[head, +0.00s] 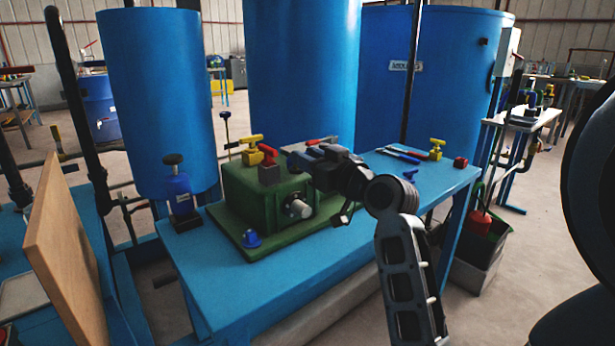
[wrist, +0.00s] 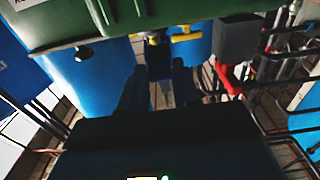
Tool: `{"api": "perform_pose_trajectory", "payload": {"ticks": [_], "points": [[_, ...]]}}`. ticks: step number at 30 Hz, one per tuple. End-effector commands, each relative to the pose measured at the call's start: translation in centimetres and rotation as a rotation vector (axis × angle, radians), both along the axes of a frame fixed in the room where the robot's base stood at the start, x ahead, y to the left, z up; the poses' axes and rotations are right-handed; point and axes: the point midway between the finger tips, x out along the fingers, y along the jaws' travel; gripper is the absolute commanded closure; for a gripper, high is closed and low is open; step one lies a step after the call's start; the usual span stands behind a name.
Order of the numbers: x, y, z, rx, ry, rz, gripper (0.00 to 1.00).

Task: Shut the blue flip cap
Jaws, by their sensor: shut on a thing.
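A green pressure unit (head: 238,190) stands on the blue bench. In the wrist view my dark gripper fingers (wrist: 160,72) reach toward the green body (wrist: 75,20). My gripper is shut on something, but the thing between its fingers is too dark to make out. No blue flip cap shows clearly. A small blue domed piece (head: 250,239) sits on the green base plate, away from my gripper; I cannot tell if it is the cap.
A blue bottle-like piece with a black knob (head: 180,190) stands at the bench's left. Yellow valves (head: 251,150) stand behind the unit. Tools (head: 400,154) and a red block (head: 460,162) lie at the right. The bench front (head: 290,268) is clear. A wooden board (head: 65,255) leans at left.

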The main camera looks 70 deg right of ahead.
Motion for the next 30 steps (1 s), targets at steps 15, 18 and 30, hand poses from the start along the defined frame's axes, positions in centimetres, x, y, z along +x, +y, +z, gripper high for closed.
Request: {"api": "perform_pose_trajectory", "payload": {"ticks": [15,18,30], "points": [[-0.3,0.2,-2.3,-0.14,-0.227,-0.001,0.99],[-0.3,0.2,-2.5,-0.16,-0.261,0.0,0.99],[-0.3,0.2,-2.5,-0.211,-0.342,0.0,0.99]]}}
